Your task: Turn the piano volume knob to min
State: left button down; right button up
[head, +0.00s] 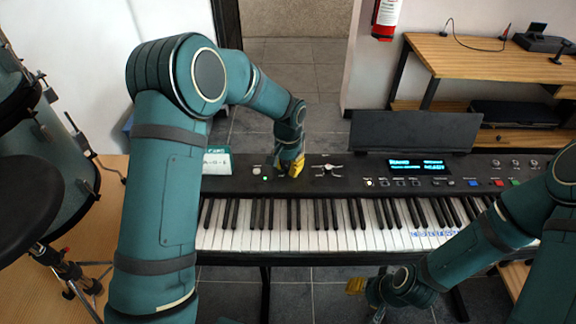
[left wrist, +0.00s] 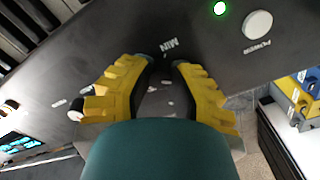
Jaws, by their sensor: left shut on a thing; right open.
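The black electronic piano (head: 350,183) stands across the middle of the head view. My left gripper (head: 291,166) is down at its control panel, left of centre, with yellow fingertips at the panel. In the left wrist view the two yellow fingers of this gripper (left wrist: 158,75) stand either side of a small gap, with a white "MIN" label just beyond it. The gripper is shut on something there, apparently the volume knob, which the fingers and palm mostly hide. The knob's pointer cannot be made out. My right gripper (head: 366,298) is open and empty in front of the keys.
The power button (left wrist: 258,25) and a lit green lamp (left wrist: 220,8) are close to the left gripper. A silver control (head: 330,169) sits just right of it on the panel. A music stand (head: 415,131) rises behind the screen. Drums (head: 55,150) stand at the left.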

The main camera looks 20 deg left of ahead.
pick_arm(q)
jog(key=n, duration=0.4)
jog(key=shift+n+p, duration=0.3)
jog(key=n+p, duration=0.1)
jog(key=n, duration=0.3)
jog(key=shift+n, duration=0.3)
jog(key=n+p, duration=0.1)
jog(key=n, duration=0.1)
jog(key=shift+n, duration=0.3)
jog(key=n+p, duration=0.1)
jog(key=n, duration=0.3)
jog(key=shift+p, duration=0.3)
jog(key=shift+n, duration=0.4)
jog(key=c, duration=0.8)
grip_release()
jog(key=shift+r, duration=0.1)
